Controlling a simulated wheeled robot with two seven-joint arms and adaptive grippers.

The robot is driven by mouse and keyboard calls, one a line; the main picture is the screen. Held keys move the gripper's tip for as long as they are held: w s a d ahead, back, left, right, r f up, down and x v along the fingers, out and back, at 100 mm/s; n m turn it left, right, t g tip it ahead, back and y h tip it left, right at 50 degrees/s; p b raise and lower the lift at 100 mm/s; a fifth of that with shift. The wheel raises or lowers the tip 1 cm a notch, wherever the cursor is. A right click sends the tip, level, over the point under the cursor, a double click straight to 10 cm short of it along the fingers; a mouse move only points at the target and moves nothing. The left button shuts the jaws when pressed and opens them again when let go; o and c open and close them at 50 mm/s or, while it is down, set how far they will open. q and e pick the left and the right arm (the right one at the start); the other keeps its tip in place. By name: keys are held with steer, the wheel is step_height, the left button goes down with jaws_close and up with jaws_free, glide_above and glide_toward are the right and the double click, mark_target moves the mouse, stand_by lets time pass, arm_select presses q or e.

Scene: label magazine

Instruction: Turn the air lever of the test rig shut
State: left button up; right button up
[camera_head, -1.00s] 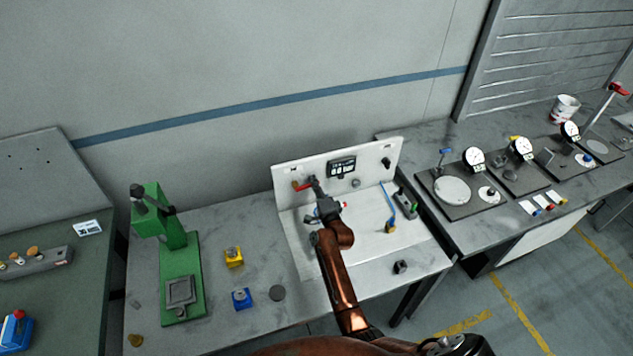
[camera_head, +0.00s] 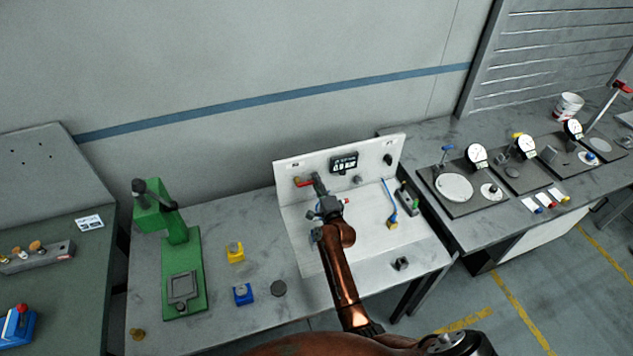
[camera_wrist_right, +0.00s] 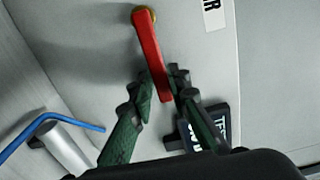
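The red air lever (camera_head: 303,182) is on the white upright panel of the test rig (camera_head: 290,170), left of its dark display (camera_head: 343,163). In the right wrist view the lever (camera_wrist_right: 151,55) runs from a brass pivot at the top down towards my right gripper (camera_wrist_right: 164,75). The green-black fingers stand apart on either side of the lever's free end, very close to it. Narrow gaps seem to show beside the lever's end, so I read the gripper as open. In the head view my right gripper (camera_head: 318,182) is beside the lever, small and partly merged with it. My left gripper is not in view.
In the wrist view a blue bent rod and a grey cylinder (camera_wrist_right: 68,148) are left of the fingers; the dark display (camera_wrist_right: 212,122) is close at right. A green press (camera_head: 182,275) and yellow and blue blocks (camera_head: 235,253) stand left of the rig. Dial gauges (camera_head: 476,155) stand right.

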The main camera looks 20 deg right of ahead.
steer(key=shift+o, duration=1.4)
steer(key=s, duration=0.7)
steer(key=shift+s+a, duration=0.25)
steer(key=shift+a, duration=0.05)
